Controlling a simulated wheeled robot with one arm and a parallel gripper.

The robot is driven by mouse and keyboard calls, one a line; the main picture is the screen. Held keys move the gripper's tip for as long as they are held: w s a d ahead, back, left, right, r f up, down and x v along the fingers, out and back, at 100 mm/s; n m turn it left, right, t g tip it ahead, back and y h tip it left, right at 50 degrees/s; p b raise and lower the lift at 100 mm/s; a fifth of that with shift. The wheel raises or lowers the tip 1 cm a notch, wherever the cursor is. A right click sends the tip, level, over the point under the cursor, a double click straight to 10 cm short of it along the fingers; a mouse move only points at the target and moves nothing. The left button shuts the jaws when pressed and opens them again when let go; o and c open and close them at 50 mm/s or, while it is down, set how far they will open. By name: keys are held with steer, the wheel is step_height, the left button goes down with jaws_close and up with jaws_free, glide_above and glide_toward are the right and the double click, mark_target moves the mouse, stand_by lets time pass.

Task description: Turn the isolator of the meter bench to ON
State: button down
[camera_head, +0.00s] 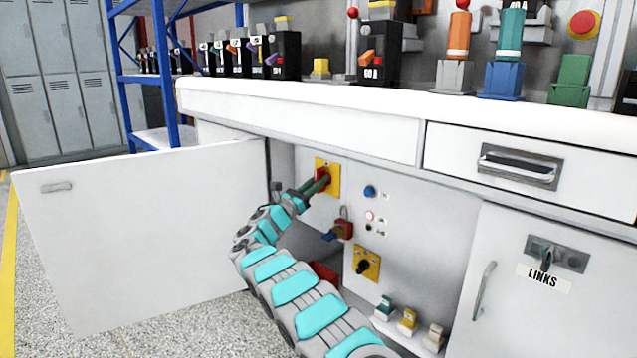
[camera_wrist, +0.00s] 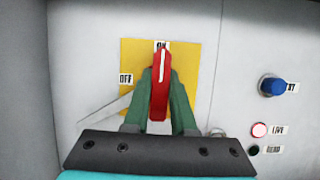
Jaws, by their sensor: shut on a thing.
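The isolator has a red handle (camera_wrist: 161,95) on a yellow plate (camera_wrist: 196,75), set in the grey panel inside the open bench cupboard. The handle is upright, and its white line points up at the ON label (camera_wrist: 161,45), partly covering it. The OFF label (camera_wrist: 125,79) is to the left. In the head view the yellow plate (camera_head: 334,170) and part of the red handle (camera_head: 324,174) show beyond my gripper (camera_head: 319,184). My gripper's green fingers are shut on the handle, one on each side, as the wrist view shows.
The cupboard door (camera_head: 135,230) stands open at left, near my arm. Right of the isolator are a blue button (camera_wrist: 273,87) and a lit LIVE lamp (camera_wrist: 259,130). Below are a red-and-blue fitting (camera_head: 341,230) and a black knob on a yellow plate (camera_head: 367,263). The bench top (camera_head: 330,98) overhangs.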

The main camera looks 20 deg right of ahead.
steer(key=c, duration=0.7)
jaws_free()
steer(key=shift+c, duration=0.2)
steer(key=v, duration=0.7)
steer(key=shift+a+f, duration=0.25)
steer(key=shift+a, duration=0.05)
steer(key=shift+s, duration=0.1)
